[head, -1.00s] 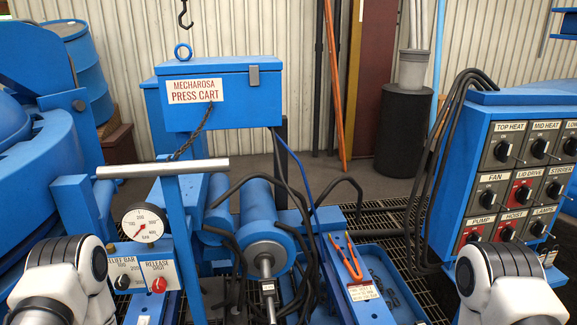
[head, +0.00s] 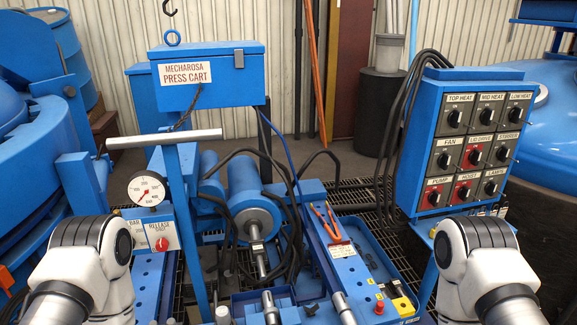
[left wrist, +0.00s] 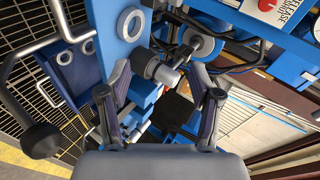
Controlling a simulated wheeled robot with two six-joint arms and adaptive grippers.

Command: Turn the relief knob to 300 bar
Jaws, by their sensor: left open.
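In the head view, the relief panel (head: 176,262) stands at the left on the press cart. The white pressure gauge (head: 147,189) is above it. Only "BAR" of the relief label (head: 133,228) shows; my left arm covers the relief knob. The red release knob (head: 161,244) is just right of it. In the left wrist view my left gripper (left wrist: 158,95) is open. A short grey cylindrical part (left wrist: 160,72) shows between and beyond its fingers; I cannot tell whether it is touched. The release label (left wrist: 288,20) is at upper right there. My right gripper is out of view.
A T-shaped handle (head: 165,139) rises beside the gauge. The switch cabinet (head: 472,150) stands at the right, with black cables on its left. Orange-handled pliers (head: 325,222) lie on the cart.

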